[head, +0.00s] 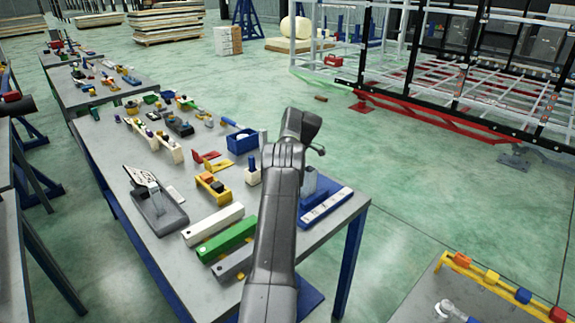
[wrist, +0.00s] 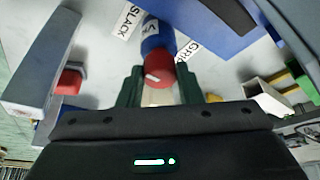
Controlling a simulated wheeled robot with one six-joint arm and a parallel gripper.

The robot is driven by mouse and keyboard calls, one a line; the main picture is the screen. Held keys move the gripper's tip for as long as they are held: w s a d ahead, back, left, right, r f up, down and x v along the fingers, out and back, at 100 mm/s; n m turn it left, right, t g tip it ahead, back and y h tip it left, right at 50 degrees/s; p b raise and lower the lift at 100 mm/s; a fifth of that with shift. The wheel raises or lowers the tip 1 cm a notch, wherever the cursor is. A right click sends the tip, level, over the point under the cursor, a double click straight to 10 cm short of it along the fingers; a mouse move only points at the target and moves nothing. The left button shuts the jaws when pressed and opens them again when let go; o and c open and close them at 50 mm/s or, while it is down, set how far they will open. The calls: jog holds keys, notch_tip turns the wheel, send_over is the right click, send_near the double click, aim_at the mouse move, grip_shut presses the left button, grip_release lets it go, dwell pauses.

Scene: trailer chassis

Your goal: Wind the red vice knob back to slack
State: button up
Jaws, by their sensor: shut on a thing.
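In the wrist view the red vice knob (wrist: 158,74) sits between the two dark green fingers of my gripper (wrist: 160,86). My gripper is shut on the knob. A short white pointer mark shows on the knob's face, tilted slightly. The blue vice body (wrist: 156,36) extends behind the knob. A white SLACK label (wrist: 129,19) lies to its left and a partly hidden GRIP label (wrist: 194,48) to its right. In the head view my arm covers the knob and fingers.
The long grey workbench (head: 132,222) holds several bars, blocks and small tools. A green bar (head: 226,240) lies near my arm, and a blue bin (head: 242,141) stands farther back. In the wrist view a tall grey block (wrist: 45,62) rises on the left.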

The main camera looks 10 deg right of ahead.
jog(key=shift+r+n+p, duration=0.1)
jog(key=shift+n+p, duration=0.35)
jog(key=shift+n, duration=0.05)
jog(key=shift+g, duration=0.3)
jog(key=o, duration=1)
